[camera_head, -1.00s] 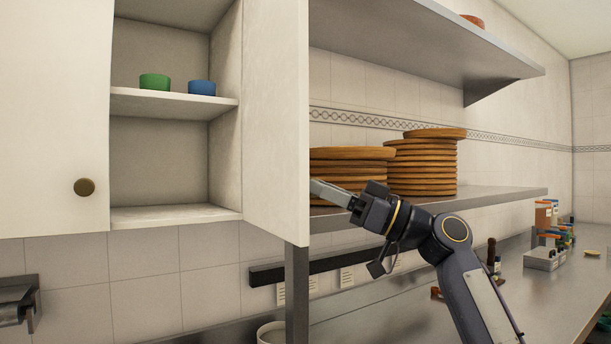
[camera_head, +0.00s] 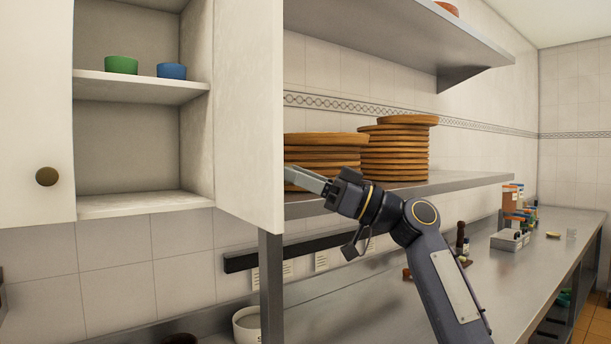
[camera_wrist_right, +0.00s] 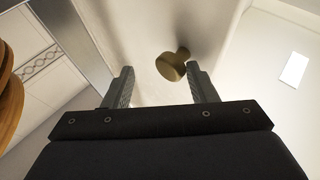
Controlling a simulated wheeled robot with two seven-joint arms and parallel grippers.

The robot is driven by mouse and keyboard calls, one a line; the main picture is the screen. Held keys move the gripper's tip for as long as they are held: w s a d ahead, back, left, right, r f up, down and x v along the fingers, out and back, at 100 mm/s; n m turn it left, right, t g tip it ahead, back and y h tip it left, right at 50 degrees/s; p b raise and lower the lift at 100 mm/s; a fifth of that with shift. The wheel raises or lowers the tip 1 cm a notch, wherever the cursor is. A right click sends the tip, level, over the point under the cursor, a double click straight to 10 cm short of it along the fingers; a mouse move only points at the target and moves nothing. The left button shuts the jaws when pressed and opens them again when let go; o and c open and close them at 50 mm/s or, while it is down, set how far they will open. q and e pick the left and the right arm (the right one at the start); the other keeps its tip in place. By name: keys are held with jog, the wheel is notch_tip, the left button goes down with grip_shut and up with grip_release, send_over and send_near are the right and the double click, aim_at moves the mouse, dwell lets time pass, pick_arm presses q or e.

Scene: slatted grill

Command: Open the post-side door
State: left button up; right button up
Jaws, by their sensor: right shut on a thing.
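The post-side door (camera_head: 250,120) is the white right-hand door of the wall cabinet, beside the metal post (camera_head: 271,285). It stands swung outward, so the shelves show. My right gripper (camera_head: 296,176) reaches in from the right at the door's free edge; its tips are partly hidden behind the door. In the right wrist view, the brass knob (camera_wrist_right: 172,66) lies between the fingertips of the right gripper (camera_wrist_right: 160,85), close to the right one, with the door face (camera_wrist_right: 140,30) behind it. My right gripper is shut on this knob. My left gripper is out of view.
The left cabinet door (camera_head: 30,120) has its own knob (camera_head: 47,176). A green bowl (camera_head: 121,65) and blue bowl (camera_head: 171,71) sit on the cabinet shelf. Stacked wooden boards (camera_head: 395,150) fill the steel shelf (camera_head: 460,184) behind my right arm. The counter (camera_head: 500,285) runs below.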

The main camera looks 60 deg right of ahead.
jog(key=shift+w+d+h, duration=0.1)
jog(key=shift+d+h, duration=0.2)
jog(key=b+v, duration=0.1)
jog(key=v, duration=0.7)
jog(key=shift+a, duration=0.15)
